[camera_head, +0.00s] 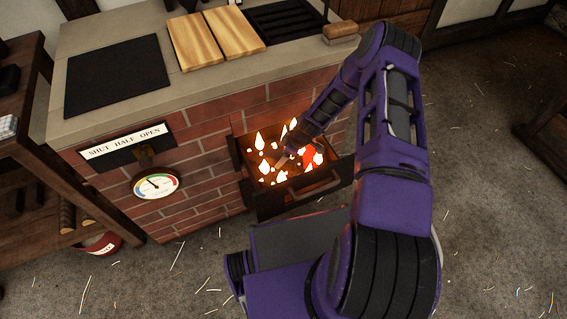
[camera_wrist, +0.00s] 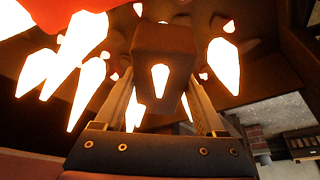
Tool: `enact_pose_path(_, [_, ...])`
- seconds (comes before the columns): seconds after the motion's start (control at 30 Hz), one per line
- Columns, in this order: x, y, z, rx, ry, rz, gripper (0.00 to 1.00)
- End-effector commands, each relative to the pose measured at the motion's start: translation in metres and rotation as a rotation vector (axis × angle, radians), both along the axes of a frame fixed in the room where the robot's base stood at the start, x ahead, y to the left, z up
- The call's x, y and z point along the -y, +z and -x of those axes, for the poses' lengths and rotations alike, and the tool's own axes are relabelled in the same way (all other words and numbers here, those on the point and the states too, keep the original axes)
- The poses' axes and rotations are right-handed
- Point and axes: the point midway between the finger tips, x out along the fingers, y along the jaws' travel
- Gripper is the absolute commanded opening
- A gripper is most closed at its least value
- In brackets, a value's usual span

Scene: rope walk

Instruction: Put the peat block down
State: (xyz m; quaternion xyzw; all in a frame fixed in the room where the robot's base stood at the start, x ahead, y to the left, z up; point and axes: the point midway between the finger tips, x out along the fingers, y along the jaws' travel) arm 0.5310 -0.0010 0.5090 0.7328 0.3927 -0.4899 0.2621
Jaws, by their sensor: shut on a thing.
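A brown peat block (camera_wrist: 166,40) is held between the two fingers of my gripper (camera_wrist: 163,88) in the wrist view. In the head view my gripper (camera_head: 284,160) reaches down into the open firebox drawer (camera_head: 262,203) in the brick stove, among bright flames. The block is hard to make out there, hidden by the arm and the glow. I cannot tell whether the block touches the bed of the firebox.
A dark wooden shelf stands at left.

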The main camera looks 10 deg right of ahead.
Motion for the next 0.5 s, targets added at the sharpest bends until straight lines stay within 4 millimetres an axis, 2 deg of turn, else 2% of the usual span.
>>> enact_pose_path(0.3, [0.0, -0.038, 0.0, 0.0, -0.003, 0.0, 0.08])
enact_pose_path(0.5, [0.0, -0.037, 0.0, 0.001, -0.003, 0.001, 0.08])
